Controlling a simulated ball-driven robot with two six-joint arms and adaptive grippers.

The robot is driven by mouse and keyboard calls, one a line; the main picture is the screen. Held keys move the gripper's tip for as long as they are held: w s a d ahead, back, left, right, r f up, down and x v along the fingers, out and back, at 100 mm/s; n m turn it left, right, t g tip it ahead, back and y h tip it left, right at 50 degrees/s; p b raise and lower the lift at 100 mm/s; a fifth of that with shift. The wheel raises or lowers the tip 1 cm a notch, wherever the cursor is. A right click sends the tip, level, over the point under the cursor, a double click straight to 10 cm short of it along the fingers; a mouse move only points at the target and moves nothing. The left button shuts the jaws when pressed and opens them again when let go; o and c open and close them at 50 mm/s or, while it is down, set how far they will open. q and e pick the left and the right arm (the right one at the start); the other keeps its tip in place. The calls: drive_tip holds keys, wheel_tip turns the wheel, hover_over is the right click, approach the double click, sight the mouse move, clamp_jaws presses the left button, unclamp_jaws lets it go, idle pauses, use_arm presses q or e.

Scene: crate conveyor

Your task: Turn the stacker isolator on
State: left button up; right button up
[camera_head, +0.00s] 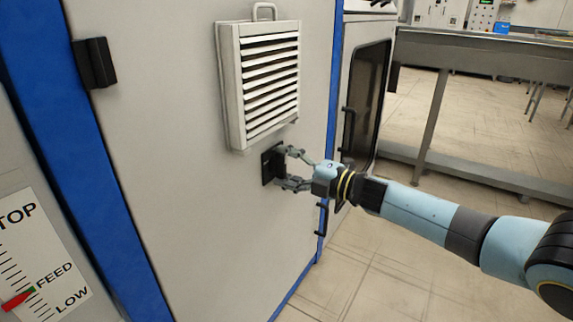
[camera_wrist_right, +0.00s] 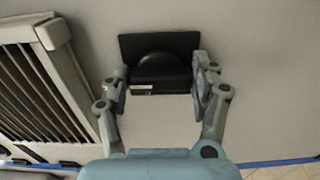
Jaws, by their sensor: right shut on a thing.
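The stacker isolator (camera_head: 267,168) is a black switch on a square black plate, on the pale cabinet door below the louvred vent. In the right wrist view the isolator (camera_wrist_right: 160,48) shows its plate and a thick rounded handle with a small pale label on its near edge. My right gripper (camera_head: 284,168) reaches it from the right. In the right wrist view the fingers of my right gripper (camera_wrist_right: 161,78) stand on either side of the handle, shut on it. Whether the switch is on or off I cannot tell. My left gripper is not in view.
The louvred vent (camera_head: 268,80) juts out just above the isolator. Blue frame edges border the door, with a black hinge (camera_head: 94,63) at left. A FEED/LOW scale (camera_head: 38,260) with a red pointer is at lower left. A grey table (camera_head: 480,55) stands behind at right; tiled floor is clear.

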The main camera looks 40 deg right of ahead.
drive_tip(key=o, duration=0.8)
drive_tip(key=shift+c, duration=0.2)
drive_tip(key=o, duration=0.4)
drive_tip(key=shift+s+d, duration=0.15)
drive_tip(key=shift+s, duration=0.05)
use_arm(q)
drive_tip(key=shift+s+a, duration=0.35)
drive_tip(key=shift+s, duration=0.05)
use_arm(e)
drive_tip(key=v, duration=1.1)
drive_tip(key=shift+s+d, duration=0.1)
drive_tip(key=shift+s, duration=0.15)
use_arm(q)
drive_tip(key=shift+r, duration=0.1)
